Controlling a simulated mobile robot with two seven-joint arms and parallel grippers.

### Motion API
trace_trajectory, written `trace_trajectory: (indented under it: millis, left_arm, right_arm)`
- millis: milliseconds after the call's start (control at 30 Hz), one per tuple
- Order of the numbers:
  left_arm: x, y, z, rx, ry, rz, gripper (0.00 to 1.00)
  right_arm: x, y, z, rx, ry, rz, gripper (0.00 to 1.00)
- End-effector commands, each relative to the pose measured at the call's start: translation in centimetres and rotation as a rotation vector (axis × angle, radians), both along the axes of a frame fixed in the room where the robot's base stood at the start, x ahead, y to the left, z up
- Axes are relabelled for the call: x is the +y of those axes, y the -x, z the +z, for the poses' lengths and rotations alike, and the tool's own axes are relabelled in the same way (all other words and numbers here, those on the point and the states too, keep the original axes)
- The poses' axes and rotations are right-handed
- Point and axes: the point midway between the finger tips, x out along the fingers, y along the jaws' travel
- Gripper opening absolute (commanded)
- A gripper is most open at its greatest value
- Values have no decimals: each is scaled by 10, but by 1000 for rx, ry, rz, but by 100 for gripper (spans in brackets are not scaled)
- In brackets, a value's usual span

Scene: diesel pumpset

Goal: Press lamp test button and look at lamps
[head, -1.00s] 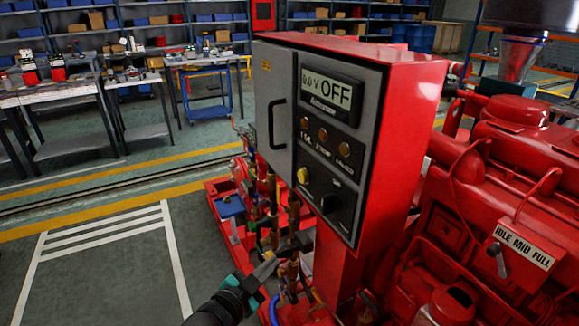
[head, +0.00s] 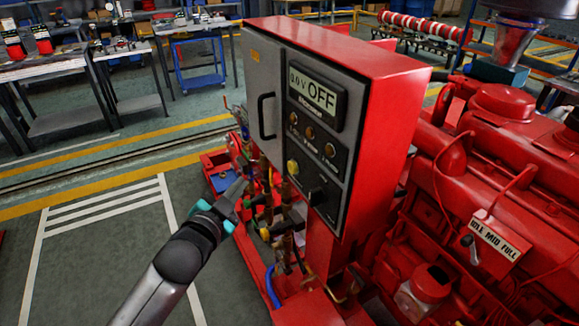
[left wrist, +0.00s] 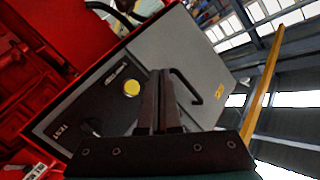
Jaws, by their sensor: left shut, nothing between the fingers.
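The grey control panel (head: 318,135) is on the front of a red cabinet. Its display (head: 315,94) reads OFF. My left gripper (head: 240,188) is shut and empty, left of the panel and below the button's level. In the left wrist view, the shut fingers (left wrist: 160,102) point across the panel beside the yellow button (left wrist: 131,88), apart from it in the picture. My right gripper is not in view.
The cabinet door has a black handle (head: 266,116) left of the panel. Pipes and valves (head: 285,215) lie below the cabinet. A red engine (head: 480,180) with a throttle plate (head: 495,236) stands at right. The floor at left is open, with work tables behind.

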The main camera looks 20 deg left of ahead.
Motion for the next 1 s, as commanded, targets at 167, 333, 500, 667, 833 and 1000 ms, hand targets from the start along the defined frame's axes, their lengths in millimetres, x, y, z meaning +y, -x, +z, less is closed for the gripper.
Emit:
trace_trajectory:
  millis: [167,333,500,667,833,1000]
  left_arm:
    - [-7,-8,-1,-2,2,-1,0]
    - [-22,-24,-1,-5,3,-2,0]
    - [-38,-43,-1,-3,2,-1,0]
    - [-50,-56,0,0,3,0,0]
    - [-57,-64,0,0,2,-1,0]
    - [-59,-66,0,1,1,-1,0]
  right_arm:
    - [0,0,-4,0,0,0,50]
    - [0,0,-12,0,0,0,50]
    - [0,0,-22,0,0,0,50]
    - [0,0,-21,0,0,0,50]
    - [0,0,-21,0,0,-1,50]
    - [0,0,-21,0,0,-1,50]
